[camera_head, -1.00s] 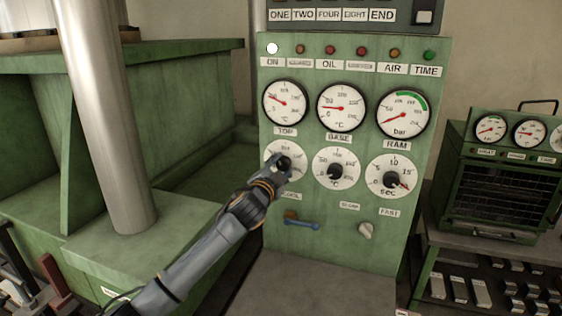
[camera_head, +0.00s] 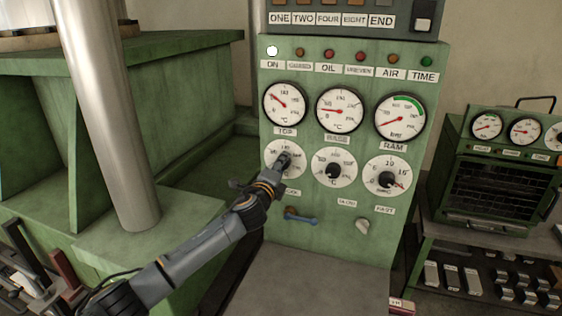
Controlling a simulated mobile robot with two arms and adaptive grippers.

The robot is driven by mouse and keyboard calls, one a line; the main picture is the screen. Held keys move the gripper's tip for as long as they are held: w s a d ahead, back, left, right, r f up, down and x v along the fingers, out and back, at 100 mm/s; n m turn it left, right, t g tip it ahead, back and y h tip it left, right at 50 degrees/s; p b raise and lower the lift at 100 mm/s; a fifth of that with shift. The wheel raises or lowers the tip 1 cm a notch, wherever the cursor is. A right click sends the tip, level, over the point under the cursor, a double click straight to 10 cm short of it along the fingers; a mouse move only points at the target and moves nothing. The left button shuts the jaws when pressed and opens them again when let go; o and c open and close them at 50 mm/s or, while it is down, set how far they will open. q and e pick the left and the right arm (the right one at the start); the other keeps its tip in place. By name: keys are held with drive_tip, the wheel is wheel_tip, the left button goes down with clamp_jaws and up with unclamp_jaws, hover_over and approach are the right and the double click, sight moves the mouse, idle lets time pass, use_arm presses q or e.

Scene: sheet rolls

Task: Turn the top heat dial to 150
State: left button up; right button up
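The top heat dial (camera_head: 273,150) is a round white dial under the TOP label (camera_head: 285,131) on the green panel. My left gripper (camera_head: 282,163) is at this dial, over its middle and lower right. The gripper and wrist hide the knob and part of the scale, so the setting cannot be read. I cannot tell whether the fingers are closed on the knob. The TOP gauge (camera_head: 285,103) above has its red needle pointing up and left. My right gripper is not in view.
The base dial (camera_head: 334,181) and seconds dial (camera_head: 387,192) sit to the right. A green press with a steel column (camera_head: 109,120) stands left. A small oven (camera_head: 497,190) stands right.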

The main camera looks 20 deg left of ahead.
use_arm(q)
drive_tip(key=m+p, duration=0.2)
drive_tip(key=m, duration=0.3)
drive_tip(key=shift+f+m, duration=0.1)
drive_tip(key=shift+m, duration=0.2)
idle(0.4)
drive_tip(key=o, duration=1.2)
drive_tip(key=s, duration=1.2)
drive_tip(key=shift+a, duration=0.25)
